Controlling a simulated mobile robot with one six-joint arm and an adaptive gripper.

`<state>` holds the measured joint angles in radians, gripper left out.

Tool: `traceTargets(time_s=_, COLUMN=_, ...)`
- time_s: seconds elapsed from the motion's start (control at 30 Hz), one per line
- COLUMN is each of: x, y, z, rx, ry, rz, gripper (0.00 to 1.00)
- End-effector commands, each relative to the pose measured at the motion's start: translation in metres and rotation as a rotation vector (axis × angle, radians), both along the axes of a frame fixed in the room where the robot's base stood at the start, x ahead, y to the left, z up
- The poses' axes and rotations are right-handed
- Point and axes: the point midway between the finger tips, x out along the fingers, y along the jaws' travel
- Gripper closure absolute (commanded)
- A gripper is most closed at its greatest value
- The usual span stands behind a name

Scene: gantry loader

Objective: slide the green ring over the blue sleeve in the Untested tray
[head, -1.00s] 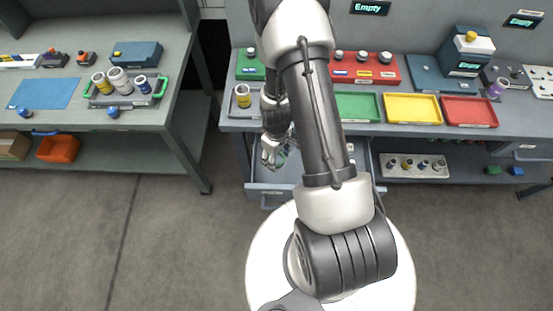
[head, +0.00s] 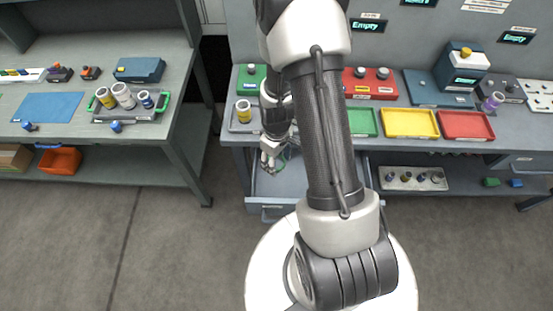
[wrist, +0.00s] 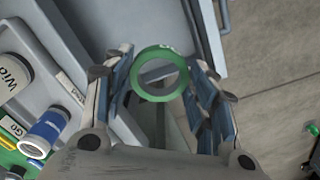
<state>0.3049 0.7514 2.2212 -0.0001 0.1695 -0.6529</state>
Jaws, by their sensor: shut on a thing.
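My gripper (wrist: 162,85) is shut on the green ring (wrist: 137,84), which sits between the fingertips with its hole facing the wrist camera. In the head view my gripper (head: 268,160) is over the open drawer at the bench's left front. The blue sleeve (wrist: 40,136), with a pale rim, shows at the lower left of the wrist view, apart from the ring. The Untested tray (head: 233,125) is on the bench's left end, its label partly readable in the wrist view. In the head view my arm covers part of the tray and the sleeve is hidden.
A yellow widget (head: 243,111) stands in the same tray. The drawer (head: 288,185) juts out below the bench front. Green (head: 364,122), yellow (head: 410,123) and red (head: 467,125) trays lie to the right. Another bench (head: 185,110) with a green-handled tray stands at left.

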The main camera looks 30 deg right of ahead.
Motion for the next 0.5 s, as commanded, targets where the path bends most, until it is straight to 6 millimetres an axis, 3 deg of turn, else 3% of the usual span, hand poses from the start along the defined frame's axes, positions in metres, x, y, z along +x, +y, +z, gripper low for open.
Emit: traceTargets(time_s=0.5, x=0.0, y=0.0, z=0.028, rx=-0.001, ry=-0.001, rz=0.0, gripper=0.78)
